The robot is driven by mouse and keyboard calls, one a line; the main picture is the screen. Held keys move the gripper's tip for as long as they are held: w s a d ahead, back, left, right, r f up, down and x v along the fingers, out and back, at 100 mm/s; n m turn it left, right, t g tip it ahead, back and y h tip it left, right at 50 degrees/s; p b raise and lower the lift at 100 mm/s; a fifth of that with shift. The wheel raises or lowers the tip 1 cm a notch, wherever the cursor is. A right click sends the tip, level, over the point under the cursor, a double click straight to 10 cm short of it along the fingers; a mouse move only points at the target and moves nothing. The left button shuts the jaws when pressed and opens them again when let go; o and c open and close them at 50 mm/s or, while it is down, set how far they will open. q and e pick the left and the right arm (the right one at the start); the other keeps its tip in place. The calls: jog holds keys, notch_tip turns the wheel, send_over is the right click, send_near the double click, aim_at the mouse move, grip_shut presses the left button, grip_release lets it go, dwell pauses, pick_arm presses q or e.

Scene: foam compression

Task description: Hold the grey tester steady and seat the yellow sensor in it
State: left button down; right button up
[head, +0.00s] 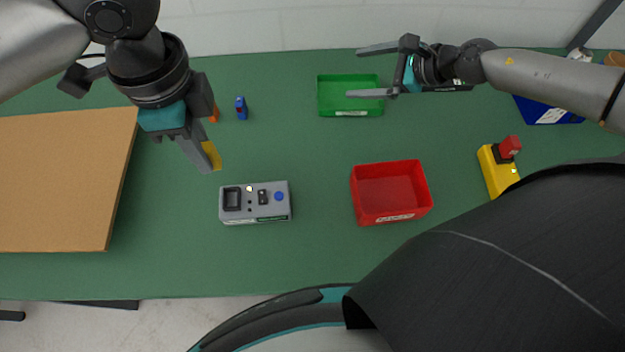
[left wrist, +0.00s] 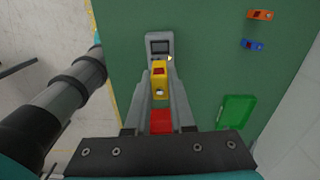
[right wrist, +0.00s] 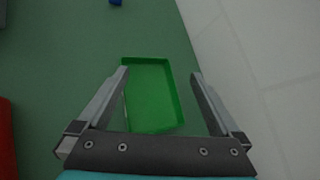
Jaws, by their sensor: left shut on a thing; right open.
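The grey tester (head: 270,211) lies on the green table, with a dark square recess at its left, a small lit lamp and a blue button. My left gripper (head: 208,160) is shut on the yellow sensor (head: 212,154), held above the table up and left of the tester. In the left wrist view the yellow sensor (left wrist: 160,72) sits between the fingertips, and the tester (left wrist: 159,37) shows just beyond it, partly hidden. My right gripper (head: 368,72) is open and empty above the green tray (head: 350,109); nothing holds the tester.
An orange sensor (head: 215,114) and a blue sensor (head: 241,108) lie behind the tester. A red tray (head: 390,190) stands to its right. A yellow box with a red button (head: 498,172) is further right, a blue bin (head: 550,112) behind it. A brown board (head: 60,185) covers the left.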

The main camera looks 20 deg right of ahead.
jog(key=s+a+r+y, duration=0.1)
jog(key=a+y, duration=0.1)
jog(key=a, duration=0.4)
jog(key=n+g+y, duration=0.2)
jog(key=g+y, duration=0.2)
jog(key=g, duration=0.1)
send_near(252, 202)
jog(key=shift+w+d+f, duration=0.1)
jog(key=shift+w+d, duration=0.05)
jog(key=shift+d, duration=0.35)
jog(key=shift+w+d+f, duration=0.1)
jog(key=shift+w+d, duration=0.05)
jog(key=shift+d, duration=0.3)
jog(key=shift+a, duration=0.3)
jog(key=x, duration=1.1)
jog(key=shift+s+a+f, duration=0.15)
jog(key=shift+a+f, duration=0.05)
jog(key=shift+c, duration=0.4)
jog(key=c, duration=1.5)
jog(key=o, duration=1.6)
